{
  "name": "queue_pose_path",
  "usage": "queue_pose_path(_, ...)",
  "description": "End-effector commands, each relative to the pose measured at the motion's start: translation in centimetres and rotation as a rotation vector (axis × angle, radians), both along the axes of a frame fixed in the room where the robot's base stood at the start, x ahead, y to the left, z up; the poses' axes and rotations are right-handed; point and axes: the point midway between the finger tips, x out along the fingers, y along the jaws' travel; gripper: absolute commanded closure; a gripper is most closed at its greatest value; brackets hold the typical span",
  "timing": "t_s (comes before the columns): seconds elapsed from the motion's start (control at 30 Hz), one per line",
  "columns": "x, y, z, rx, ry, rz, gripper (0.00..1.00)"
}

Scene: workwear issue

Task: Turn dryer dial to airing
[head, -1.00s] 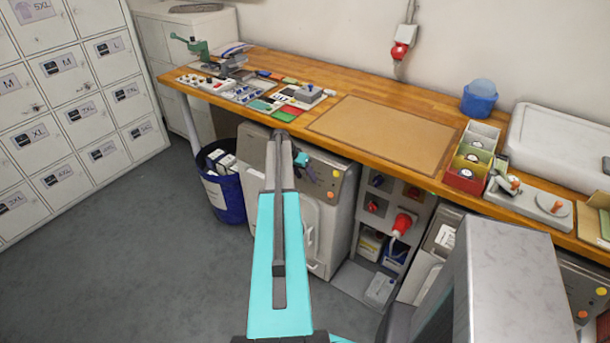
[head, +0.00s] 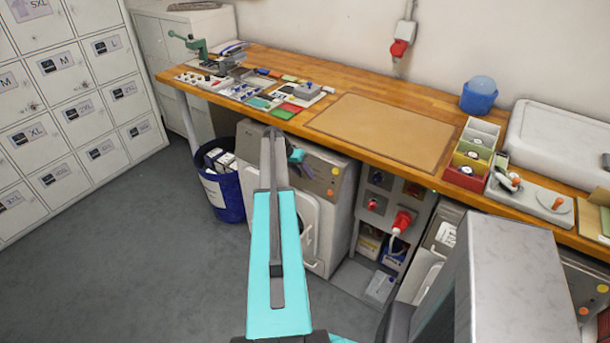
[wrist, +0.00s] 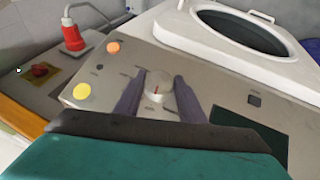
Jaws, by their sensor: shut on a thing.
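The dryer (head: 342,165) stands under the workbench, partly hidden behind my arm in the head view.
On the panel are a yellow button (wrist: 82,91) and an orange button (wrist: 113,47). The dryer's round door (wrist: 240,30) lies beyond the panel. A red plug (head: 402,220) sticks out right of the dryer. A blue bin (head: 222,195) stands left of it. The wooden bench (head: 400,160) overhangs above.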

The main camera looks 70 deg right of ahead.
Motion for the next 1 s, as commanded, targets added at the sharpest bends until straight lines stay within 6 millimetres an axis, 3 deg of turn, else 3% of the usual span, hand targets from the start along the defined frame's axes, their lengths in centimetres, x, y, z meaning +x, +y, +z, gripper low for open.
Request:
queue_pose_path(0.6, 0.49, -0.03, -0.65, 0.119, 0.456, 0.144, 0.86)
queue_pose_path(1.0, 0.41, 0.11, -0.54, 0.163, 0.618, 0.196, 0.86)
